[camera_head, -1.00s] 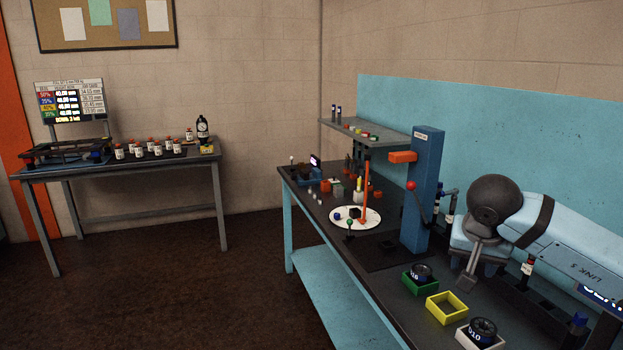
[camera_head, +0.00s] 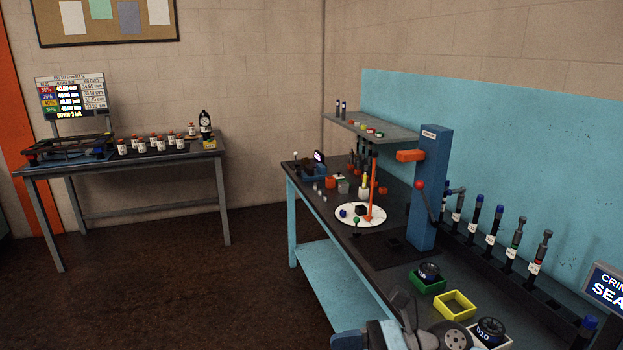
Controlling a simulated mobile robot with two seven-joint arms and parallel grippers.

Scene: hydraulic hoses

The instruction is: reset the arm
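My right arm shows at the bottom edge, low in front of the workbench (camera_head: 345,255). Its grey gripper (camera_head: 407,312) is partly cut off by the frame, and I cannot tell whether its fingers are apart. Nothing is clearly seen held in it. My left gripper is not in view. The blue press column (camera_head: 429,185) with its orange head and red-knobbed lever stands on the bench. A row of upright hose pieces (camera_head: 492,231) stands in a dark rack along the blue back panel.
Green (camera_head: 427,287), yellow (camera_head: 455,304) and white (camera_head: 506,342) bins sit at the bench's front; green and white hold dark coils. A white round plate (camera_head: 345,222) lies beyond. A side table (camera_head: 130,162) with several small bottles stands left. The floor between is clear.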

